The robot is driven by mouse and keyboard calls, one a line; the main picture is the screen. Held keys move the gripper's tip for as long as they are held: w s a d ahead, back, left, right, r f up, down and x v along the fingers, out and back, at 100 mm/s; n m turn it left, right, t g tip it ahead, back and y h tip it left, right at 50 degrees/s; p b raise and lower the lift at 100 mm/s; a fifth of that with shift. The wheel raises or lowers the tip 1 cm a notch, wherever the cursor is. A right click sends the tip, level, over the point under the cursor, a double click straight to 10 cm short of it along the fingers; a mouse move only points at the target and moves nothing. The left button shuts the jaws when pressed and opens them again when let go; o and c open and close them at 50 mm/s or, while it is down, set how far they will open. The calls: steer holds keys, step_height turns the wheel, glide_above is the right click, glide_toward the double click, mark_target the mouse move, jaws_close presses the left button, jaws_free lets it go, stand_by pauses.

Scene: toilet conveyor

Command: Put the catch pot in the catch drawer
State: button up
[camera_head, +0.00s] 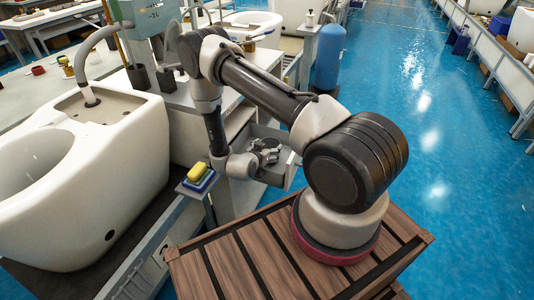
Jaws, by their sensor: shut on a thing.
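My gripper (264,149) is at the open grey catch drawer (292,170), just right of the white cabinet. It looks small and dark here, and its fingers are hard to make out. It is shut on what seems to be the catch pot, a small grey shape mostly hidden among the fingers. I cannot tell whether the pot touches the drawer floor or hangs above it.
A large white toilet bowl (80,170) stands at the left. A blue cylinder (328,55) stands behind. The blue floor (440,150) at the right is clear.

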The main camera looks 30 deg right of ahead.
step_height(320, 180, down, 2)
steer(key=shift+f, duration=0.15)
steer(key=shift+f, duration=0.25)
